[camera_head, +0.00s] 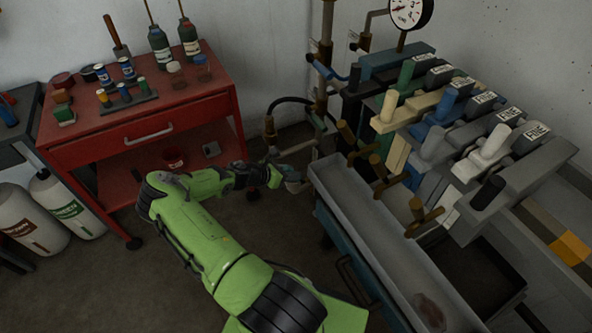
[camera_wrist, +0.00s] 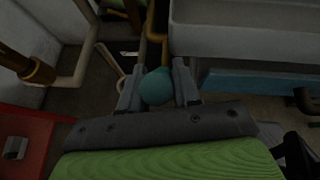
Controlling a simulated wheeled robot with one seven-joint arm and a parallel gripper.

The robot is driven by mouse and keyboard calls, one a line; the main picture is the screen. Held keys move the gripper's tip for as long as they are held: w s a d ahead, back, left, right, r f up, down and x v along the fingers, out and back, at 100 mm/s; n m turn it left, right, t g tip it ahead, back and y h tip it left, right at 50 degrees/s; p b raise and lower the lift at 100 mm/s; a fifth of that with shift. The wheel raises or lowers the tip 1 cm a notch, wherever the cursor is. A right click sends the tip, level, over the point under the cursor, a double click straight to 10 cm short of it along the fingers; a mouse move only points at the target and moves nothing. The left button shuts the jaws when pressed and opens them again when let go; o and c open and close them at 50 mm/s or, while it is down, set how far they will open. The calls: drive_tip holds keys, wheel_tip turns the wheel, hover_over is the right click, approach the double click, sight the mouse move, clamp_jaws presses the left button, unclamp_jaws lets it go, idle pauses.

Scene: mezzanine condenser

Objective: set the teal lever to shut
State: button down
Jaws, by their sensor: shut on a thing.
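The teal lever shows in the wrist view as a round teal knob (camera_wrist: 157,87), seated between the two fingers of my gripper (camera_wrist: 157,92). The fingers are closed on its two sides. In the head view my gripper (camera_head: 293,180) is low, beside the left end of the long grey trough, near the brass pipework. The knob is hard to make out there, and most of the lever's arm is hidden by the gripper. I cannot tell the lever's exact angle.
The grey trough (camera_head: 350,190) runs close along the right of my gripper. A bank of coloured valve blocks (camera_head: 430,140) stands behind it. A red cart (camera_head: 150,130) with bottles and cans is at the left. Dark floor (camera_head: 130,285) lies open at the lower left.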

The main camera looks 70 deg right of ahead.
drive_tip(key=shift+s+d+r+t+y+p, duration=0.5)
drive_tip(key=shift+y+p, duration=0.1)
drive_tip(key=shift+p, duration=0.6)
drive_tip(key=shift+f, duration=0.1)
drive_tip(key=c, duration=0.9)
unclamp_jaws()
drive_tip(key=p+v, duration=0.1)
drive_tip(key=v, duration=1.4)
drive_tip(key=shift+w+a+r+p, duration=0.2)
drive_tip(key=shift+r+p, duration=0.1)
drive_tip(key=shift+p, duration=0.05)
